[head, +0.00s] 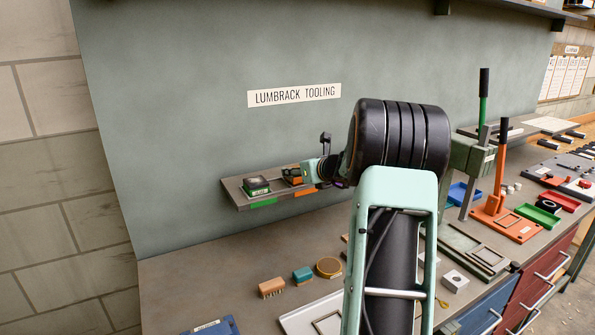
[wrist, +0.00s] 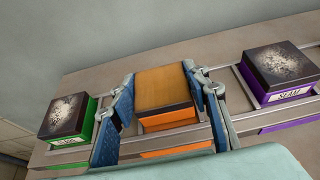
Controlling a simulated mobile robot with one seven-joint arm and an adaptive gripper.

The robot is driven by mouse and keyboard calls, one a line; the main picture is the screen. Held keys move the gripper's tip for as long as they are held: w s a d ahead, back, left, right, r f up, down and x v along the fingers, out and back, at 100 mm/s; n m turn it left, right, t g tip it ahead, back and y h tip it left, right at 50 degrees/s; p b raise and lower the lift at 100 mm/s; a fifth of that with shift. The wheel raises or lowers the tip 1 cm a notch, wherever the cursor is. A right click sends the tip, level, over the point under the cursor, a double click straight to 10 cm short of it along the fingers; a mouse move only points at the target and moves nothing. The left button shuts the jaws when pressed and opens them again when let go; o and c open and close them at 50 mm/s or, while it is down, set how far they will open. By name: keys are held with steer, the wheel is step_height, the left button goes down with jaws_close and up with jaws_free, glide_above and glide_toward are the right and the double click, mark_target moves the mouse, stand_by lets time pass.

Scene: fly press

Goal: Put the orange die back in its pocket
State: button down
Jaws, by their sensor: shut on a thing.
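The orange die (wrist: 167,88) is between my gripper's fingers in the wrist view. It has a plain tan-orange top, a dark band and an orange front. My gripper (wrist: 160,118) is shut on it, with a blue-padded finger on each side. The die is at the middle place of the wall shelf (head: 236,191), behind the orange shelf-edge label (wrist: 178,148). I cannot tell whether it is fully seated in its pocket or just above it. In the head view my gripper (head: 308,174) is at the shelf, and my arm hides part of it.
A green die (wrist: 68,117) sits at the left of the shelf and a purple die (wrist: 280,72) at the right, close to my fingers. Metal rails separate the places.

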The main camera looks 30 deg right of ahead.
steer(key=shift+f+b, duration=0.15)
steer(key=shift+b, duration=0.3)
stand_by(0.9)
stand_by(0.3)
steer(key=c, duration=1)
jaws_free()
steer(key=shift+f, duration=0.2)
steer(key=v, duration=1.2)
steer(key=shift+r, duration=0.1)
